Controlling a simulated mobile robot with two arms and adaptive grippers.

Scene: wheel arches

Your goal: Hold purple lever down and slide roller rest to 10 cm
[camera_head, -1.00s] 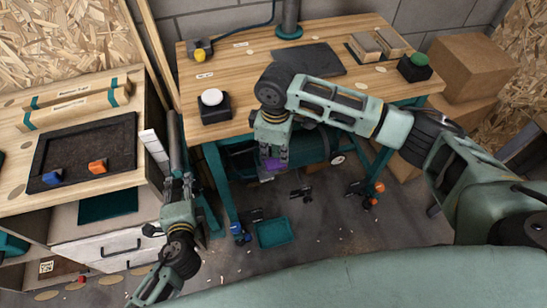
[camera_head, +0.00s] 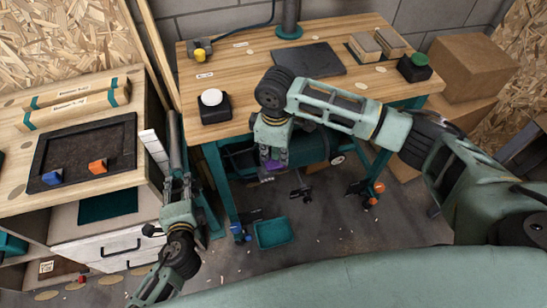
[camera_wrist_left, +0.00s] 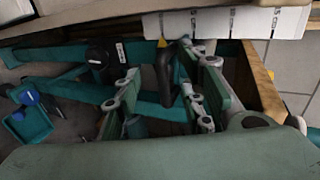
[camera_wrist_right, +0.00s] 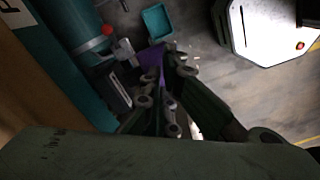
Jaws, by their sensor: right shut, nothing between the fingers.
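The purple lever (camera_wrist_right: 152,58) shows just beyond and beside my right fingertips in the right wrist view. In the head view only a small purple patch (camera_head: 266,177) shows under the workbench, at the tips of my right gripper (camera_head: 273,162). That gripper is shut and points down; contact with the lever is hard to tell. My left gripper (camera_head: 178,187) is open by the left bench's side. In the left wrist view its fingers stand either side of a black bent handle (camera_wrist_left: 165,78). A yellow pointer (camera_wrist_left: 162,42) sits above this handle, beside a white scale strip (camera_wrist_left: 230,22).
A grey roller (camera_head: 175,145) stands between the left bench and the wooden workbench (camera_head: 235,62). A teal tray (camera_head: 273,233) lies on the floor. Cardboard boxes (camera_head: 468,65) stand at the right. The workbench's front edge is close above my right gripper.

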